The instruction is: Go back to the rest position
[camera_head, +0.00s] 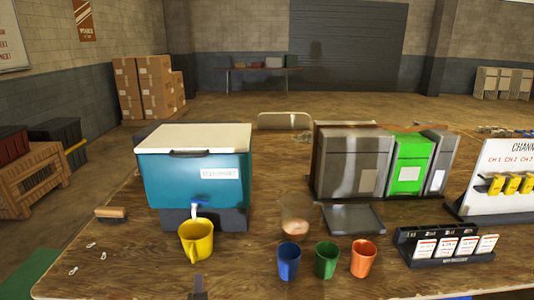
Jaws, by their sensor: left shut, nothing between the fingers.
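My left gripper (198,288) shows at the bottom edge, left of centre, as a small dark tip. It is shut and empty, in front of the yellow mug (197,242) and apart from it. The mug is under the white tap of the teal cooler (194,180), which has a white lid.
Blue (288,262), green (326,261) and orange (363,258) cups stand in a row at the table's front. Behind them is a grey dispenser (350,165). A card rack (445,247) and a white channel board (508,165) stand at right. A brush (111,214) lies left.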

